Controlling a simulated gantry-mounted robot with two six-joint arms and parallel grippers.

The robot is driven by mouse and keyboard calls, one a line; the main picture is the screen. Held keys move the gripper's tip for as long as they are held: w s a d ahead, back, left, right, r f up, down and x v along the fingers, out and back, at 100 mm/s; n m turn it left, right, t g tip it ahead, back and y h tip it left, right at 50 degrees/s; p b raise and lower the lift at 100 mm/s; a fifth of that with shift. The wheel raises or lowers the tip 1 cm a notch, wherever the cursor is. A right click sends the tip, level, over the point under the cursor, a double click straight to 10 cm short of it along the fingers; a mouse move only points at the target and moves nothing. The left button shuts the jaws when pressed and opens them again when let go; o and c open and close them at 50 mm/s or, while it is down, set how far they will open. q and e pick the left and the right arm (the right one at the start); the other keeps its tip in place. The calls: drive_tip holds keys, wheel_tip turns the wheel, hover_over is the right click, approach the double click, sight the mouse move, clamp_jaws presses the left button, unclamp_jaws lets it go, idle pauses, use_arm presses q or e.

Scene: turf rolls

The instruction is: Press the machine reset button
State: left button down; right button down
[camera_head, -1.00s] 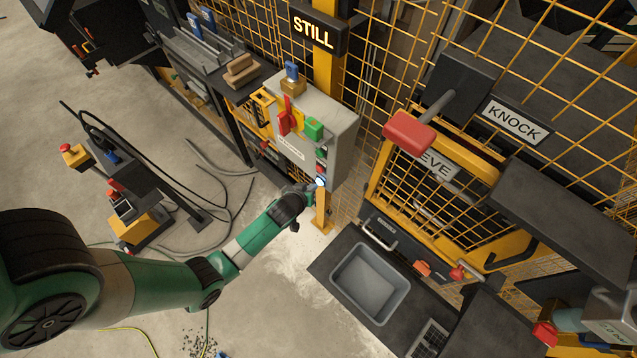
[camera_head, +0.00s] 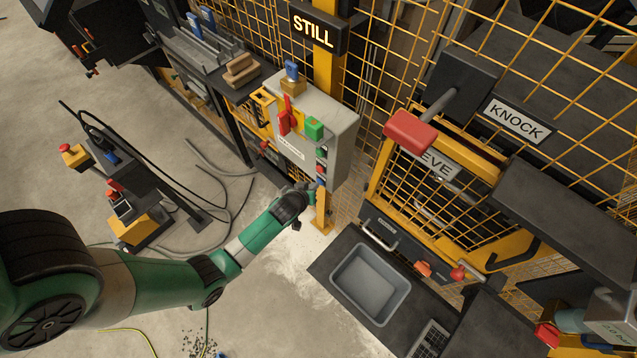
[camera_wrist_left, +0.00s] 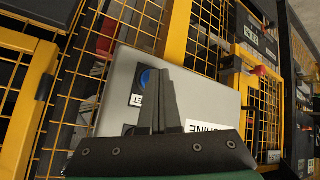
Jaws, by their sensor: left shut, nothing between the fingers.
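The grey machine control box (camera_head: 338,140) is mounted on a yellow post. The blue reset button (camera_head: 320,182) sits low on its front face and looks unlit. It also shows in the left wrist view (camera_wrist_left: 148,79), beside a label partly covered by my fingers. My left gripper (camera_head: 311,187) is shut and empty, close to the button. In the left wrist view its fingertips (camera_wrist_left: 161,73) overlap the button's right side. I cannot tell whether they touch it. My right gripper is not in view.
The box also carries a red handle (camera_head: 285,118), a green block (camera_head: 314,128) and other small buttons. A sign above reads STILL (camera_head: 312,30). Yellow mesh fencing stands to the right. A grey tray (camera_head: 370,284) lies below, and open concrete floor is at left.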

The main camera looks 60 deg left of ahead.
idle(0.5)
use_arm(q)
drive_tip(key=shift+s+d+p, duration=0.25)
drive_tip(key=shift+s+p, duration=0.15)
drive_tip(key=shift+s, duration=0.25)
drive_tip(key=shift+s+d+p, duration=0.3)
drive_tip(key=shift+s, duration=0.5)
drive_tip(key=shift+s+d+p, duration=0.25)
drive_tip(key=shift+s+p, duration=0.1)
drive_tip(key=shift+s, duration=0.45)
drive_tip(key=shift+s+d+p, duration=0.3)
drive_tip(key=shift+s, duration=0.5)
